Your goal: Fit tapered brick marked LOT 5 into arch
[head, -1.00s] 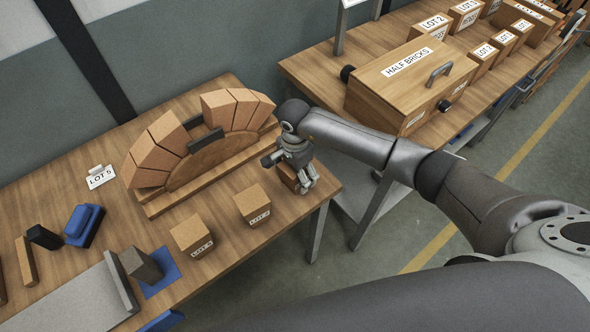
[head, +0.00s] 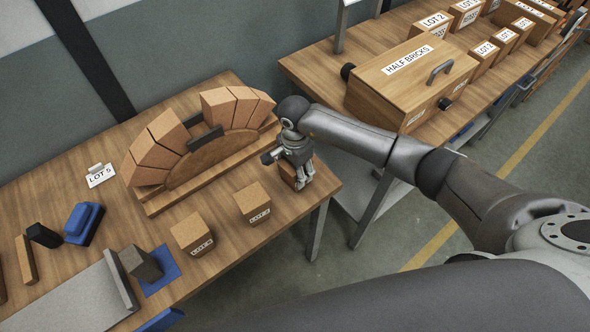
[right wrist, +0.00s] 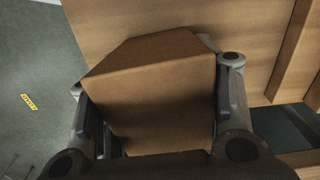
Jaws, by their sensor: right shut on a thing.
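The brick arch (head: 205,130) stands on a wooden base at the back of the table, with bricks on its left and right sides and a gap at the top. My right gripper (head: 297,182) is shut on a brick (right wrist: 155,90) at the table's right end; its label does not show. In the head view the held brick (head: 289,174) is mostly hidden behind the fingers. Two loose bricks, one in the middle (head: 253,203) and one further left (head: 193,234), stand on the table with small labels too small to read surely. A LOT 5 card (head: 100,175) stands left of the arch. My left gripper is not in view.
A dark grey block (head: 141,263) on a blue mat, a blue tool (head: 84,223) and a dark block (head: 43,236) lie at the left. A HALF BRICKS box (head: 412,80) stands on a second table. A floor gap separates the tables.

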